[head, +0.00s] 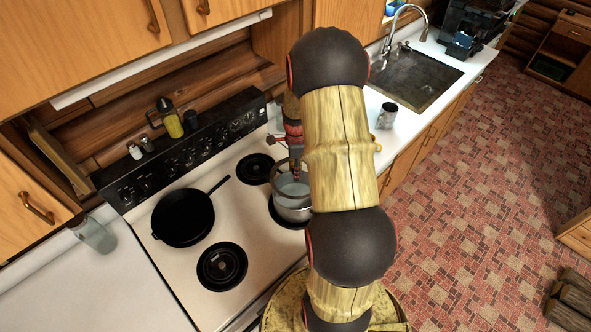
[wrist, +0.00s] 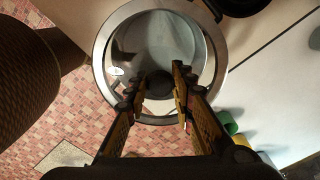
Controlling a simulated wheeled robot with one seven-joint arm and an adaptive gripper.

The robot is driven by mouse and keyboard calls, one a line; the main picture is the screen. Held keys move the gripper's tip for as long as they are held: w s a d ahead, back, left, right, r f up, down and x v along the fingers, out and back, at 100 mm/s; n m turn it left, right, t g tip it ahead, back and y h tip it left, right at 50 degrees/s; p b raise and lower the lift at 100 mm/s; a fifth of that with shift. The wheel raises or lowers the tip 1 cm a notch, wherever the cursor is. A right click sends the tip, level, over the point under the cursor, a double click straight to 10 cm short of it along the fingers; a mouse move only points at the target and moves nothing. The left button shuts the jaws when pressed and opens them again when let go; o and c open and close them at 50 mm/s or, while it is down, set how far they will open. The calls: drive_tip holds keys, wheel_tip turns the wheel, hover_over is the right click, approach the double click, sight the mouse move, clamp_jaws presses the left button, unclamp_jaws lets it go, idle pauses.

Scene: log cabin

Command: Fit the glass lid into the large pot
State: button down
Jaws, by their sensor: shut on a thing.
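The large pot (head: 292,212) is a silver metal pot on the front right burner of the stove, partly hidden behind my arm. The glass lid (head: 292,187) shows as a pale, see-through disc at the pot's mouth. In the wrist view the clear lid (wrist: 128,52) lies within a broad silver ring (wrist: 102,60). My gripper (wrist: 160,82) is shut on the lid's dark knob, near the middle of the glass. In the head view my gripper (head: 296,172) points down over the pot. I cannot tell whether the lid's edge touches the pot's rim all round.
A black skillet (head: 183,218) sits left of the pot, its handle pointing towards the back burner. The front left burner (head: 222,266) is bare. An oil bottle (head: 170,118) and shakers stand on the stove's back panel. A mug (head: 387,115) stands on the counter by the sink (head: 415,80).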

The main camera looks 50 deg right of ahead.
drive_tip(key=shift+s+f, duration=0.1)
drive_tip(key=shift+f, duration=0.25)
drive_tip(key=shift+f+b, duration=1.9)
drive_tip(key=shift+f, duration=0.6)
drive_tip(key=shift+f+b, duration=0.85)
drive_tip(key=shift+f, duration=0.1)
drive_tip(key=c, duration=1.5)
unclamp_jaws()
drive_tip(key=shift+o, duration=0.4)
drive_tip(key=shift+r, duration=0.1)
wheel_tip(320, 180, up, 12)
drive_tip(key=shift+f, duration=0.1)
